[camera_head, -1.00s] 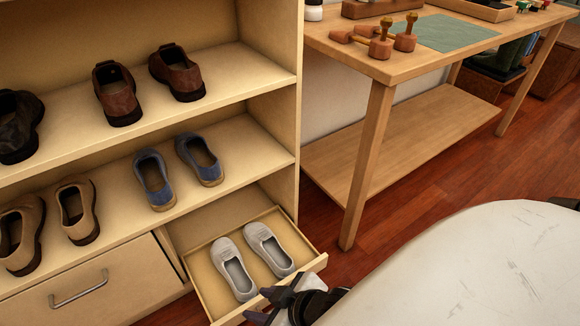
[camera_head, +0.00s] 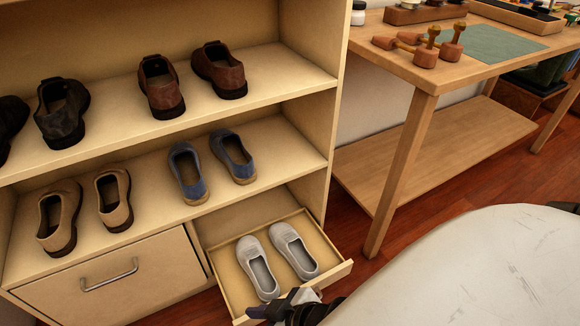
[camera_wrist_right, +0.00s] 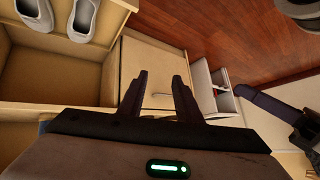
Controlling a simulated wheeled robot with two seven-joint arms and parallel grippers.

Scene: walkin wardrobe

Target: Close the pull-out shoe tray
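The pull-out shoe tray (camera_head: 335,275) is a shallow wooden tray at the bottom right of the shelf unit. It sticks out past the unit's front and holds a pair of light grey shoes (camera_head: 258,268). In the right wrist view, part of the tray (camera_wrist_right: 50,42) and its shoes (camera_wrist_right: 82,18) show at upper left. My right gripper (camera_head: 283,303) is at the tray's front edge in the head view, overlapping its near part; contact cannot be told. Its two fingers (camera_wrist_right: 160,82) are apart with nothing between them.
A closed drawer (camera_head: 150,275) with a metal handle (camera_head: 109,275) is left of the tray. Shelves above hold several shoes. A wooden table (camera_head: 400,150) with a lower shelf stands at right. A pale rounded surface (camera_head: 460,270) fills the lower right. Red wooden floor shows between.

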